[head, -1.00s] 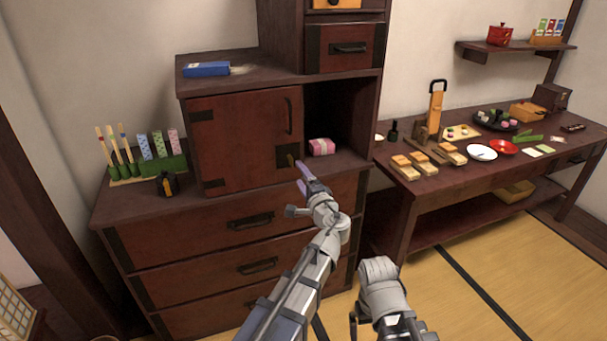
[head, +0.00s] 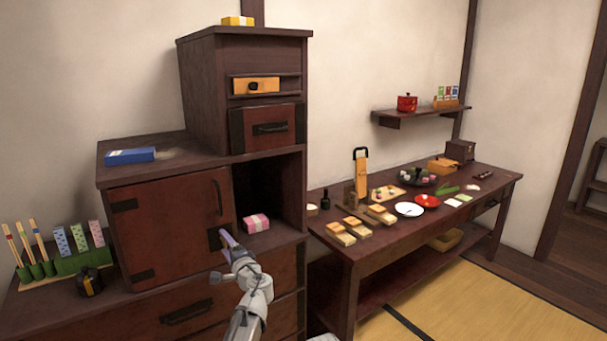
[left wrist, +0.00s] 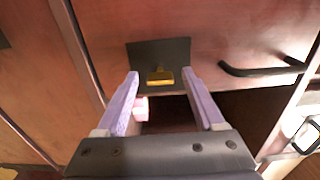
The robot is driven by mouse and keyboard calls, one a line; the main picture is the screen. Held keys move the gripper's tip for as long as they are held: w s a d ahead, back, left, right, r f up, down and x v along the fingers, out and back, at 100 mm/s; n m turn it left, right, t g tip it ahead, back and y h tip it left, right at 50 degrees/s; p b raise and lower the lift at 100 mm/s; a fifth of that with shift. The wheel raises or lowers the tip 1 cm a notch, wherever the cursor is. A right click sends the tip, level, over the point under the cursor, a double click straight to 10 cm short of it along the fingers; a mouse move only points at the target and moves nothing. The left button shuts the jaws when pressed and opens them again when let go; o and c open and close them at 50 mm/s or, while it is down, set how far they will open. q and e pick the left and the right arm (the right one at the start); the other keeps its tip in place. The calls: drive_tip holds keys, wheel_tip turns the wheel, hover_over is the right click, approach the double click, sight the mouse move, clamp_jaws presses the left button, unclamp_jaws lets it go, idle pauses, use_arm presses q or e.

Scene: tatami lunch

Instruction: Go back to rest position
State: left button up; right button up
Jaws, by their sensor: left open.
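My left gripper (head: 229,245) is in front of the cabinet by the lower right corner of the sliding door (head: 165,225). In the left wrist view my left gripper (left wrist: 160,85) shows its two pale purple fingers apart with nothing between them. A dark metal plate with a brass catch (left wrist: 160,76) on the door lies just beyond the fingertips; I cannot tell whether they touch it. My right gripper is not in view.
A pink wrapped box (head: 256,223) sits in the open compartment right of the door. A blue box (head: 130,156) lies on the cabinet top. The long table (head: 345,250) at right holds food and dishes. Tatami floor (head: 480,305) in front of it is clear.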

use_arm(q)
drive_tip(key=v, duration=0.8)
drive_tip(key=w+a+m, duration=0.4)
drive_tip(key=w+m, duration=0.2)
drive_tip(key=m, duration=1.2)
drive_tip(key=shift+w+a, duration=0.2)
drive_tip(key=shift+w, duration=0.15)
drive_tip(key=shift+s, duration=0.15)
